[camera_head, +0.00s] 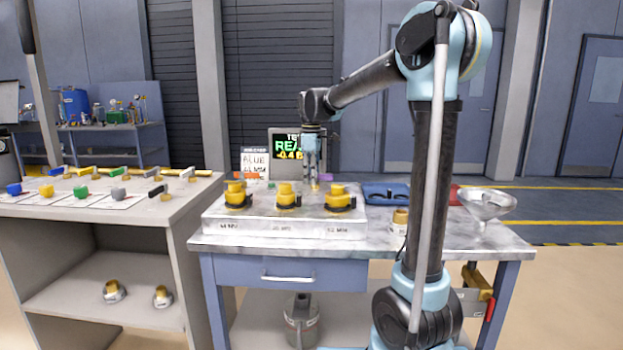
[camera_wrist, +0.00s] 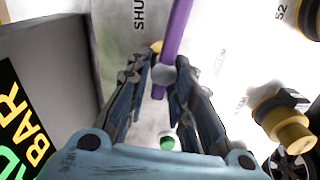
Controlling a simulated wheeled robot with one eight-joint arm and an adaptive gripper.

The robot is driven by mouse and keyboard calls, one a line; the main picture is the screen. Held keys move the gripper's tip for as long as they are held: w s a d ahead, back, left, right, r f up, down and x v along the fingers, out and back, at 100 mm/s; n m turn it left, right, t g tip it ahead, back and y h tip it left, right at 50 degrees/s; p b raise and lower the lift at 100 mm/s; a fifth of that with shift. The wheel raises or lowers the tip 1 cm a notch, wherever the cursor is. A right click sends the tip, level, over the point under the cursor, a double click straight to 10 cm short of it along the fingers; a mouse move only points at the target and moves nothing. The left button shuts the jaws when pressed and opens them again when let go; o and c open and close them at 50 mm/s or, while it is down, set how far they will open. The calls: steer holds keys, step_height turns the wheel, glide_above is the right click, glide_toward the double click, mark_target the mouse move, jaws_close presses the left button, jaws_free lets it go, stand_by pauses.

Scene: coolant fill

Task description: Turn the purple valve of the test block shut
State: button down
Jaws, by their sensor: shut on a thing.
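The purple valve (camera_wrist: 178,28) shows in the wrist view as a long bar running from the top edge down between my fingers. A grey round part sits on it near the fingertips. My gripper (camera_wrist: 164,72) is shut on the purple valve, with a finger on each side of the bar. In the head view my gripper (camera_head: 314,184) points down at the back of the test block (camera_head: 270,228), and a little purple (camera_head: 325,177) shows beside it. The word SHUT is printed on the pale surface left of the bar in the wrist view. My fingers hide part of the valve.
Several yellow fittings (camera_head: 285,194) stand on the test block in front of my gripper. A display screen (camera_head: 285,146) stands behind it. A blue tray (camera_head: 386,193) and a silver funnel (camera_head: 488,205) are to the right. A side bench (camera_head: 100,212) with small coloured valves is at the left.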

steer(key=shift+n, duration=0.8)
steer(key=c, duration=1.6)
jaws_free()
steer(key=shift+o, duration=0.2)
step_height(320, 180, up, 12)
